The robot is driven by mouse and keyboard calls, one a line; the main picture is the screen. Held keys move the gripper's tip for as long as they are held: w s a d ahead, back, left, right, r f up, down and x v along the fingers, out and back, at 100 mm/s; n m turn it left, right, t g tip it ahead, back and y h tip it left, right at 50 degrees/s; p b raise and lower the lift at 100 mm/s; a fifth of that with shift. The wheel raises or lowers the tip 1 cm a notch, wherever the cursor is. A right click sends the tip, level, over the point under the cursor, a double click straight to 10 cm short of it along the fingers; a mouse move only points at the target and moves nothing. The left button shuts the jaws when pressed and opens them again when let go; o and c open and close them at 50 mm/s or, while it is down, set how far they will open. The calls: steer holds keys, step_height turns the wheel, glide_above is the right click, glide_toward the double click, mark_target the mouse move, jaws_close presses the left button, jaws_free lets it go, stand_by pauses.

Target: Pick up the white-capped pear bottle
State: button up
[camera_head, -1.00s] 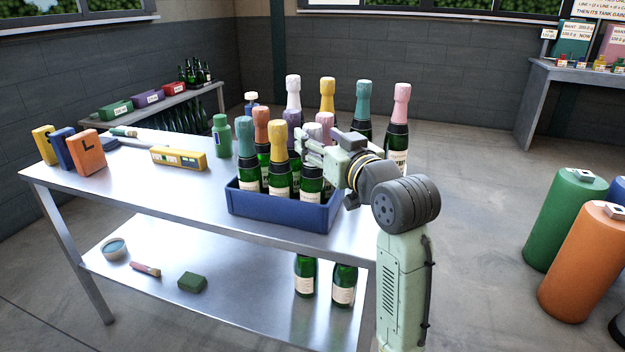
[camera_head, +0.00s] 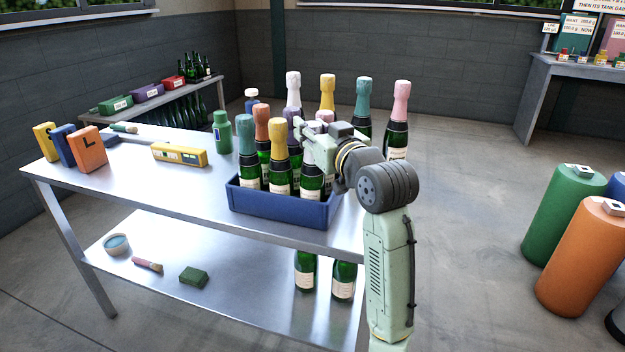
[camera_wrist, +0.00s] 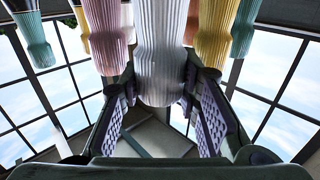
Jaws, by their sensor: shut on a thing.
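The white-capped bottle (camera_head: 311,178) stands upright in the front right of the blue crate (camera_head: 275,208). Its pale ribbed foil cap (camera_wrist: 160,60) fills the middle of the wrist view, between my fingers. My gripper (camera_head: 312,140) reaches in from the right at neck height and is shut on this bottle. In the head view my gripper hides most of its cap. A second bottle with a white cap (camera_head: 293,88) stands behind the crate.
Bottles with yellow (camera_head: 279,135), teal (camera_head: 245,135) and orange (camera_head: 262,125) caps stand close by in the crate. More capped bottles, one pink (camera_head: 401,100), stand behind. The table's left part (camera_head: 125,170) has free room.

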jaws_close()
steer(key=shift+r, duration=0.1)
stand_by(0.6)
